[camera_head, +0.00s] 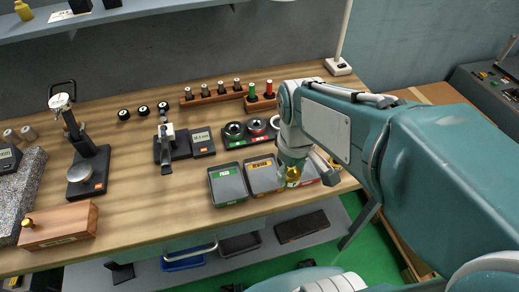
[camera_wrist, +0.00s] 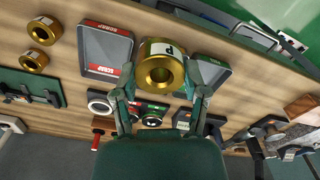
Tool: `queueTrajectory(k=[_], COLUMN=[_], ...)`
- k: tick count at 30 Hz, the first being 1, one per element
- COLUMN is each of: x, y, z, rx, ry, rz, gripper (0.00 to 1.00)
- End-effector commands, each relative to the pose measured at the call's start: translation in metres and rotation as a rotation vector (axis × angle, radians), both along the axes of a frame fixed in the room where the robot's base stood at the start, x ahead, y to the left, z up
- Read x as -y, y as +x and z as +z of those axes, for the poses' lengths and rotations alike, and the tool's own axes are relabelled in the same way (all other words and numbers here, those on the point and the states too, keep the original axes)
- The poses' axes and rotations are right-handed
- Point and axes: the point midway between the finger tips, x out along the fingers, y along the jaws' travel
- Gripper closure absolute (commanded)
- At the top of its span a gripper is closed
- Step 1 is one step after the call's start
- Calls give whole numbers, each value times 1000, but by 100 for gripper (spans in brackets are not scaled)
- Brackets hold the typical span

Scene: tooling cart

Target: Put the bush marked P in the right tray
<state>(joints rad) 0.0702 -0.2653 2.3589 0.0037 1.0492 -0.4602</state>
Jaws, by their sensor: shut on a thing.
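The brass bush (camera_wrist: 162,72) has a white label with a P, seen in the wrist view, and an open bore. My gripper (camera_wrist: 160,88) is shut on the bush from both sides. In the head view the bush (camera_head: 292,177) hangs below my gripper (camera_head: 291,164), in front of the yellow and red trays' adjoining sides. The green tray (camera_head: 228,184), yellow tray (camera_head: 264,176) and red tray (camera_head: 308,179) stand in a row on the bench front. The green and yellow trays look empty; my arm partly hides the red one. In the wrist view the bush largely covers the yellow tray.
Two more brass bushes (camera_wrist: 40,45) lie beyond the red tray (camera_wrist: 106,45) in the wrist view. Ring gauges (camera_head: 246,132) sit behind the trays. Bare bench lies left of the green tray.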

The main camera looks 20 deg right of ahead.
Motion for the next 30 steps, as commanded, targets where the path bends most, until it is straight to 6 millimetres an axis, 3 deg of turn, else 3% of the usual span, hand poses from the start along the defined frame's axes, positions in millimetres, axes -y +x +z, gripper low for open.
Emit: queueTrajectory(k=[9, 18, 26, 30], x=[-14, -14, -20, -20], y=[53, 87, 102, 100], z=[-24, -67, -85, -107], rx=[-2, -2, -1, -3], ry=[-5, 0, -4, -3], rz=[5, 4, 5, 4], gripper=[100, 100, 100, 100])
